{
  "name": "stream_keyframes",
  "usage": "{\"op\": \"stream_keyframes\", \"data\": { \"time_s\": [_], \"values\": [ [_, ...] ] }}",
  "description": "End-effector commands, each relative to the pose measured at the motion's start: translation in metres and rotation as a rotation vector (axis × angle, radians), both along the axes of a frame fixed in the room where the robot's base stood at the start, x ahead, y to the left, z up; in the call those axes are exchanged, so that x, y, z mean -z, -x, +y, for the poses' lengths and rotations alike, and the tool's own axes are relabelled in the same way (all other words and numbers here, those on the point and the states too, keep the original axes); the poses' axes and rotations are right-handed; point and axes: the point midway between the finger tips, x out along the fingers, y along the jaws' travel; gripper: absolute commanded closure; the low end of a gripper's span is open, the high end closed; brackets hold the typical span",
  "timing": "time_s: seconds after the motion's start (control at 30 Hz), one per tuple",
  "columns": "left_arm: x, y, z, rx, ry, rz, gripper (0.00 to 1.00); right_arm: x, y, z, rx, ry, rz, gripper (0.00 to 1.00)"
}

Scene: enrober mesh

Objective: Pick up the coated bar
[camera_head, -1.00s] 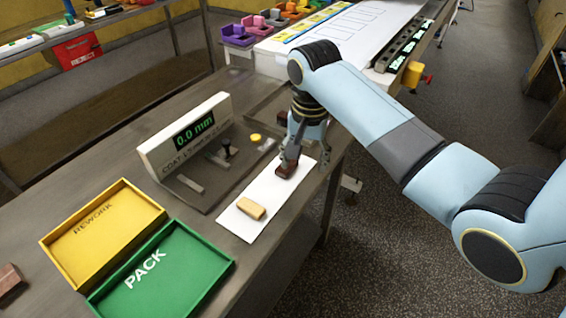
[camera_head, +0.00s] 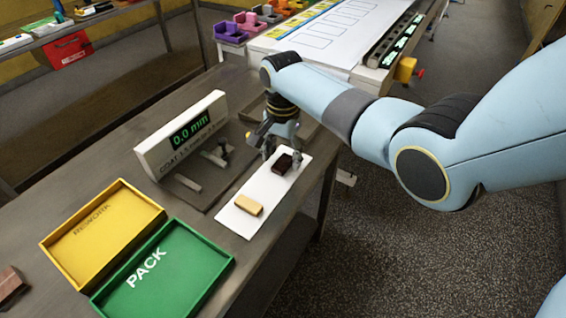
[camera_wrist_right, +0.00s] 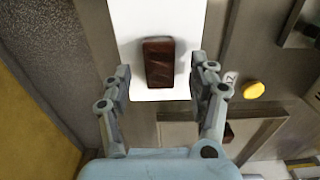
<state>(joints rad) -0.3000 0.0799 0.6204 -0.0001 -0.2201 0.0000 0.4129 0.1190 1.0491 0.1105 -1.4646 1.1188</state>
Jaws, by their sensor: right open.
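The coated bar (camera_head: 282,163) is a dark brown block lying on a white sheet (camera_head: 262,186) on the bench. In the right wrist view the bar (camera_wrist_right: 159,63) lies on the sheet just beyond and between the fingertips. My right gripper (camera_head: 283,155) is open around the bar's place, with one finger toward each side. The right wrist view shows its two fingers (camera_wrist_right: 160,80) spread apart, with clear gaps to the bar. I cannot tell the exact height of the fingertips over the sheet. My left gripper is not in view.
A tan bar (camera_head: 249,205) lies on the same sheet. A gauge reading 0.0 mm (camera_head: 190,135) stands beside it on the left. A yellow REWORK tray (camera_head: 60,246) and a green PACK tray (camera_head: 222,262) are at lower left. A yellow knob (camera_wrist_right: 253,90) shows in the wrist view.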

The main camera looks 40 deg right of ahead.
Motion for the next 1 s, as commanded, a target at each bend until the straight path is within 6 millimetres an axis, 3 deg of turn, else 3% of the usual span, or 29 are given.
{"op": "stream_keyframes", "data": {
  "time_s": [0.1, 0.37, 0.7, 1.0],
  "values": [
    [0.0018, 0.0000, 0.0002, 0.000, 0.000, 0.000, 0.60, 0.0129, 0.0006, 0.0000, 0.000, 0.000, 0.001, 0.40],
    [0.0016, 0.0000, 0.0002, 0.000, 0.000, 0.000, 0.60, 0.0146, 0.0007, -0.0002, 0.000, 0.001, 0.000, 0.42],
    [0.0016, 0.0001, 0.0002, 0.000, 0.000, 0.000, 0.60, 0.0145, 0.0007, -0.0004, 0.000, 0.001, 0.001, 0.85],
    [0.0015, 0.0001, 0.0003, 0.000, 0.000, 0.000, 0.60, 0.0127, 0.0004, -0.0005, 0.000, 0.001, 0.000, 0.86]
  ]
}}
